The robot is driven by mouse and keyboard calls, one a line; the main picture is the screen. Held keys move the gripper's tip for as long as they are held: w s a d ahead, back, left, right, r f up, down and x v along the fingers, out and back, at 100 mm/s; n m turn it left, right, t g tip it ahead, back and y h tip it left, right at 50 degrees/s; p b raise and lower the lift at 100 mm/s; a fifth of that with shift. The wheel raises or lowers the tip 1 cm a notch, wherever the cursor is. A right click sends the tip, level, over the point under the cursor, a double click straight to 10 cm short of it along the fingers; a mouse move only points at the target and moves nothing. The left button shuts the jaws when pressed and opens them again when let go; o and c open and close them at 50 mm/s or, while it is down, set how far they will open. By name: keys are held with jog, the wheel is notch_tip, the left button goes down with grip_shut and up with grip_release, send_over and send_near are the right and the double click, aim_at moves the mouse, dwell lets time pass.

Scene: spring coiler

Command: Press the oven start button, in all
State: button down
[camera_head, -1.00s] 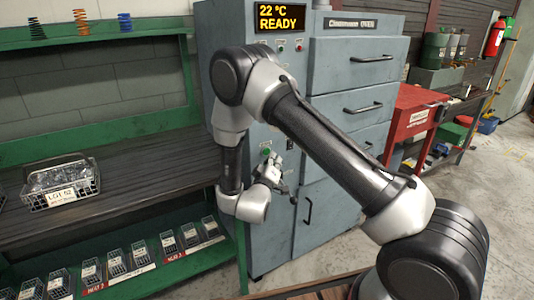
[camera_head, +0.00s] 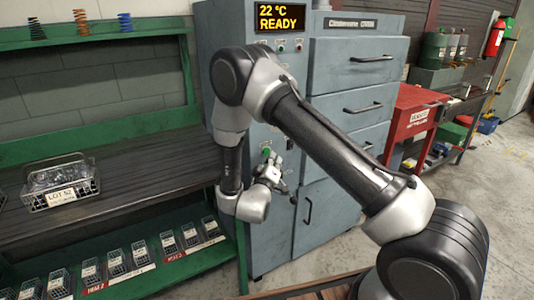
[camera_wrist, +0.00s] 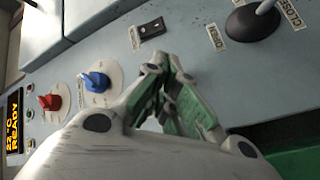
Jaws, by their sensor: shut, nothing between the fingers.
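The oven (camera_head: 345,75) is a tall blue-grey cabinet, its display (camera_head: 280,18) reading 22 °C READY. My gripper (camera_head: 267,158) is at the front panel, below the display. In the wrist view my gripper (camera_wrist: 160,72) has its green-padded fingers shut and empty, with the tips close to the panel; I cannot tell whether they touch it. The panel shows a red knob (camera_wrist: 50,101), a blue knob (camera_wrist: 96,81) and a black rocker switch (camera_wrist: 152,28). I cannot pick out the start button with certainty; the fingers hide part of the panel.
A dark lever (camera_wrist: 252,20) with OPEN and CLOSE labels is on the panel near the fingers. A green bench (camera_head: 110,125) with a wire basket (camera_head: 62,190) stands left of the oven. A red cart (camera_head: 412,115) stands to the right. Open floor lies at the far right.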

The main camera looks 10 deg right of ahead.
jog(key=shift+w, duration=0.1)
jog(key=shift+w+a, duration=0.1)
jog(key=shift+w, duration=0.2)
jog(key=shift+w+a, duration=0.15)
jog(key=shift+w, duration=0.2)
dwell(0.7)
jog(key=shift+s, duration=0.1)
jog(key=shift+s+d, duration=0.25)
jog(key=shift+s, duration=0.4)
jog(key=shift+s+d, duration=0.25)
jog(key=shift+s, duration=0.55)
jog(key=shift+s+d, duration=0.3)
jog(key=shift+s, duration=0.5)
jog(key=shift+s+d, duration=0.25)
jog(key=shift+s, duration=0.55)
